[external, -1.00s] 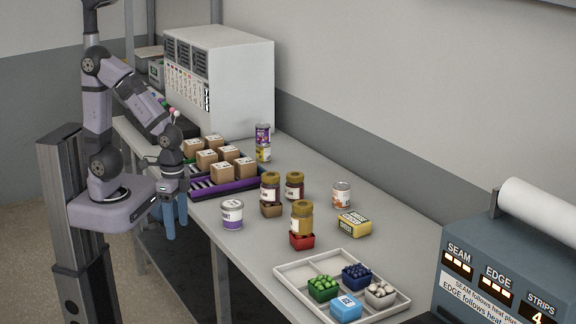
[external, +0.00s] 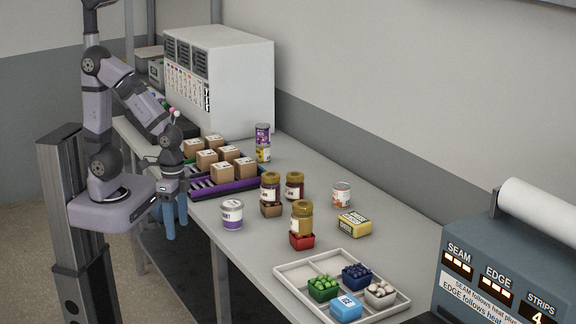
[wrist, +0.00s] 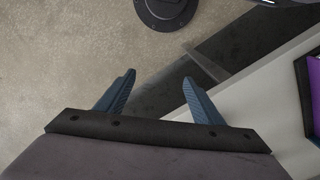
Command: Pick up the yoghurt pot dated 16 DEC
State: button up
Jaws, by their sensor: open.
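A white pot with a purple label (external: 232,215) stands upright near the front edge of the grey table in the external view. It looks like a yoghurt pot, but its print is too small to read and no date shows. My gripper (external: 174,225) hangs to the left of it, beyond the table's front edge, with its blue fingers pointing down. In the wrist view my gripper (wrist: 158,79) is open and empty, with floor and the table edge beyond. No pot shows there.
A purple-edged crate (external: 225,188) with several brown boxes stands near my gripper. Jars (external: 302,218) sit right of the pot, some on small boxes. A tin (external: 341,195), a yellow pack (external: 354,224) and a compartment tray (external: 294,272) lie further right.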

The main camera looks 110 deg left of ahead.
jog(key=shift+o, duration=1.4)
